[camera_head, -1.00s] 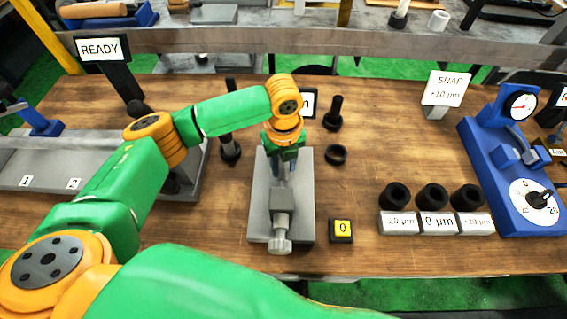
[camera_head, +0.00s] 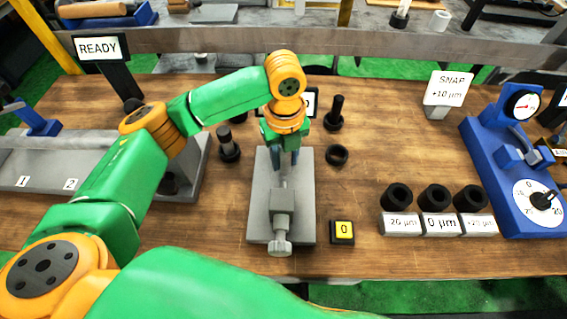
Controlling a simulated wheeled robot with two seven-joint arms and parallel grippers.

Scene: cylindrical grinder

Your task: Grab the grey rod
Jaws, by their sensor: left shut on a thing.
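My left gripper (camera_head: 284,155) points down over the grey fixture (camera_head: 304,215) in the middle of the table. It is shut on the grey rod, which is mostly hidden by the fingers and wrist. A thin grey upright piece shows just below the fingertips, but I cannot tell whether it is the rod's lower end or part of the fixture. The fixture has a block and a knob (camera_head: 280,246) at its near end. My right gripper is not in view.
Dark posts stand left (camera_head: 228,148) and right (camera_head: 334,115) of the fixture, with a black ring (camera_head: 337,155) nearby. A blue gauge stand (camera_head: 500,190) is far right.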

